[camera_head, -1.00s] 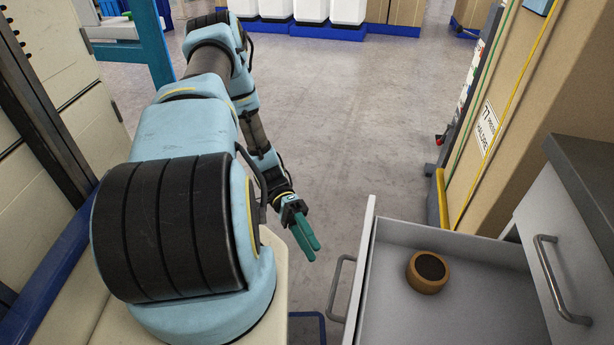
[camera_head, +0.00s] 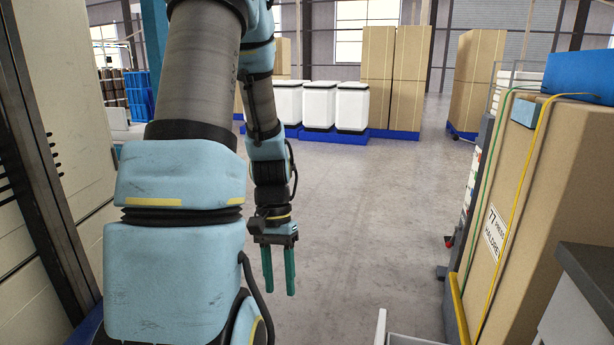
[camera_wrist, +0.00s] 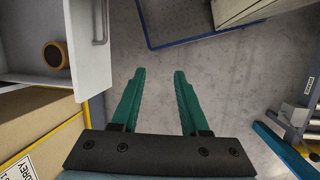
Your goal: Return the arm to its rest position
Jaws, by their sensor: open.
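My arm is bent up and over in the head view, with its blue and dark links at the left. My gripper (camera_head: 278,271) hangs from it with its green fingers pointing down above the grey floor. In the wrist view my gripper (camera_wrist: 158,100) is open, its two fingers apart with bare floor between them. Nothing is held.
An open drawer (camera_wrist: 88,45) holds a brown round object with a dark top (camera_wrist: 55,55). In the head view only the drawer's edge (camera_head: 381,326) shows. A tall cardboard box (camera_head: 535,200) stands right. White bins (camera_head: 320,105) stand at the back. The middle floor is clear.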

